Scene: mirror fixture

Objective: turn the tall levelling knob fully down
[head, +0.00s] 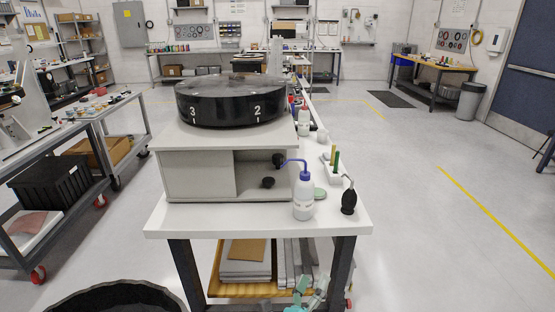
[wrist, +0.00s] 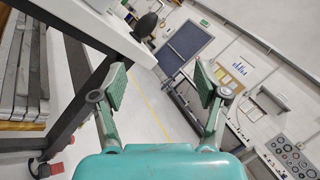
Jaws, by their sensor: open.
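A low grey cabinet (head: 198,175) stands on the white bench and carries a large black disc (head: 230,105) marked 3 and 2. Its right front is open. Inside are a low dark knob (head: 268,182) on the floor and another dark knob-like shape (head: 278,161) further right, partly behind a bottle's spout. I cannot tell which is the tall levelling knob. My gripper (head: 308,291) is below the bench's front edge, at the bottom of the head view. In the wrist view my gripper (wrist: 161,82) has its fingers wide apart with nothing between them.
A black bulb blower (head: 349,201) is at the bench's right corner. The bench top's edge (head: 250,230) and dark legs (head: 187,272) are near my gripper. Floor to the right (head: 420,240) is clear.

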